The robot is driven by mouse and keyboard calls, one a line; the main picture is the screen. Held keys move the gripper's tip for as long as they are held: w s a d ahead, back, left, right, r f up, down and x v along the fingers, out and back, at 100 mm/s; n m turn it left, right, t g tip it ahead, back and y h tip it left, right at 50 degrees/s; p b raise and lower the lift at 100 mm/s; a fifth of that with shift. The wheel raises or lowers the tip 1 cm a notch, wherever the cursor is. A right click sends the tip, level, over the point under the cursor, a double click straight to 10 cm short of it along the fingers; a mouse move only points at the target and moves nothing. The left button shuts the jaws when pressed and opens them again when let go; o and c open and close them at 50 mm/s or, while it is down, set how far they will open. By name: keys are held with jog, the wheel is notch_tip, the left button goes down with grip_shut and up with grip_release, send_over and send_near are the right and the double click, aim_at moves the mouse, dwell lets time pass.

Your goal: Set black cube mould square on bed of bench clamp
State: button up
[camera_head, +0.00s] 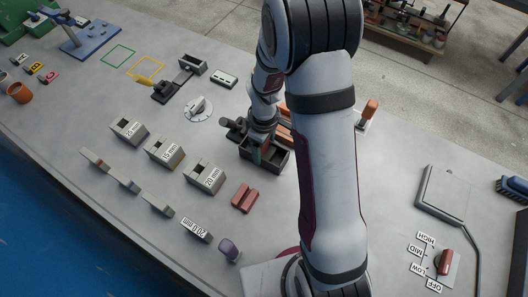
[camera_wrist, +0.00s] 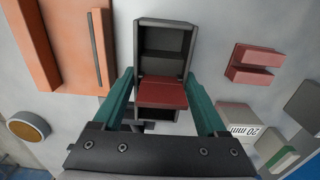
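The black mould (camera_head: 279,168) is a dark open box with inner compartments on the bench, below my gripper (camera_head: 264,145). In the wrist view the mould (camera_wrist: 163,23) lies between the teal fingers of my gripper (camera_wrist: 161,74), their tips close beside its long walls. A dark red piece (camera_wrist: 165,95) spans the mould's near part between the fingers. Whether the fingers press on the mould or the red piece cannot be told. What looks like the bench clamp (camera_head: 181,78), with a yellow handle and a grey jaw, stands farther back to the left, apart from the mould.
Grey blocks labelled 25, 15 and 20 mm (camera_head: 206,179) stand left of the mould. A white dial (camera_head: 198,109) lies between mould and clamp. A red grooved piece (camera_head: 244,198) lies in front. Orange pieces (camera_wrist: 38,45) lie close left in the wrist view. Yellow and green outlines (camera_head: 147,67) enclose bare bench.

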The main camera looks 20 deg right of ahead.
grip_shut()
jog(key=shift+r, duration=0.15)
